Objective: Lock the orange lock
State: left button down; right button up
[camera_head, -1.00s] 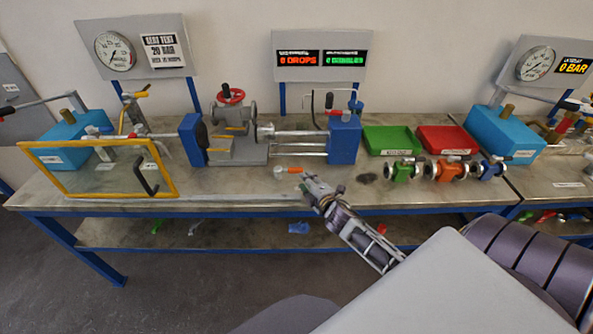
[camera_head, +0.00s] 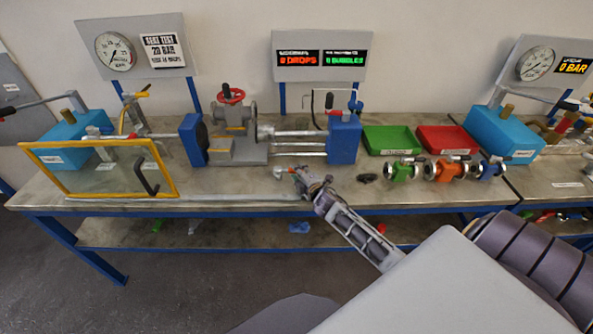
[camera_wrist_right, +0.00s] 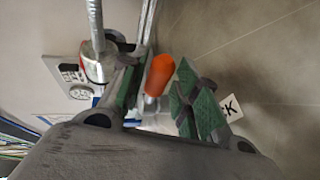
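The orange lock shows in the right wrist view as a rounded orange piece (camera_wrist_right: 158,75) between the two green-padded fingers of my right gripper (camera_wrist_right: 163,98). The fingers are apart, and the orange piece lies closer to the left-hand finger in that view; whether it touches that finger I cannot tell. In the head view my right gripper (camera_head: 306,182) is at the front edge of the bench, just below the clamp rig (camera_head: 235,150). It mostly covers the orange piece there; only a little reddish orange (camera_head: 293,170) shows. My left gripper is not in view.
Green (camera_head: 388,140) and red trays (camera_head: 446,140) stand to the right. Green (camera_head: 402,170), orange (camera_head: 447,168) and blue flanged valves (camera_head: 486,168) sit in front of them. A yellow-framed clear guard (camera_head: 100,194) stands at left. The bench front between guard and gripper is clear.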

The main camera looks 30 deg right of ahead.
jog(key=shift+x, duration=1.15)
grip_shut()
